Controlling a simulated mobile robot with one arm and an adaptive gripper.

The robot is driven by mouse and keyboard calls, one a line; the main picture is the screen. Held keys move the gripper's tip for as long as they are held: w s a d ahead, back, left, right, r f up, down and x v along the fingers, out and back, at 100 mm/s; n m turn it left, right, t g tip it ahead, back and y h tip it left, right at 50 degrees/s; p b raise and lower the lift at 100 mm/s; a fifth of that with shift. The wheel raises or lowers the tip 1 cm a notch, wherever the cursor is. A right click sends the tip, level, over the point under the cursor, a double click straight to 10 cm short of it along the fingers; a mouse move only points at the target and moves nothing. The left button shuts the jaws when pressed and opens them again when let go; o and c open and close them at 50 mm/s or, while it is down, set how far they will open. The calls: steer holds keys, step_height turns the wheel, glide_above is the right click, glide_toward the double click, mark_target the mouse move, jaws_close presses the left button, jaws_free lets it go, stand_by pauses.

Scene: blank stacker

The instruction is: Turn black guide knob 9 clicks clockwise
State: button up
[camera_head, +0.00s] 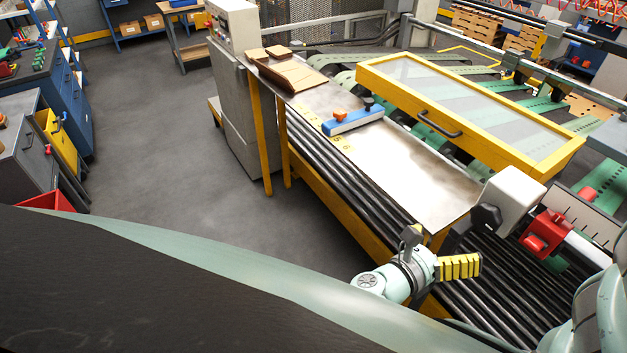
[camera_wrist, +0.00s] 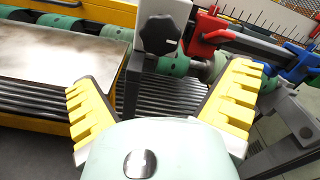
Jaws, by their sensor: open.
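A black lobed knob (camera_head: 486,217) sits on the side of a light grey box (camera_head: 513,198) at the near right end of the metal table. In the wrist view the knob (camera_wrist: 160,34) is at upper centre, on the front of the box (camera_wrist: 163,8). My gripper (camera_wrist: 163,80) is open and empty, its yellow ribbed fingers apart, with the knob beyond and between their tips. In the head view my gripper (camera_head: 456,263) is just below the knob, apart from it.
Black rollers (camera_head: 345,165) run along the table's front. A red clamp-like part (camera_head: 546,232) is right of the box, close to my gripper. A yellow-framed clear cover (camera_head: 470,105) stands behind the table. Cardboard sheets (camera_head: 287,70) lie at the far end. Open floor is at left.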

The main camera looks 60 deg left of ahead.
mark_target(481, 219)
steer(key=w+p, duration=0.1)
steer(key=w, duration=0.3)
steer(key=w+p, duration=0.1)
steer(key=w, duration=0.3)
steer(key=shift+d+r+p, duration=0.15)
steer(key=shift+d+p, duration=0.05)
steer(key=shift+p, duration=0.1)
steer(key=shift+w, duration=2.55)
steer(key=shift+c, duration=0.3)
steer(key=c, duration=1.1)
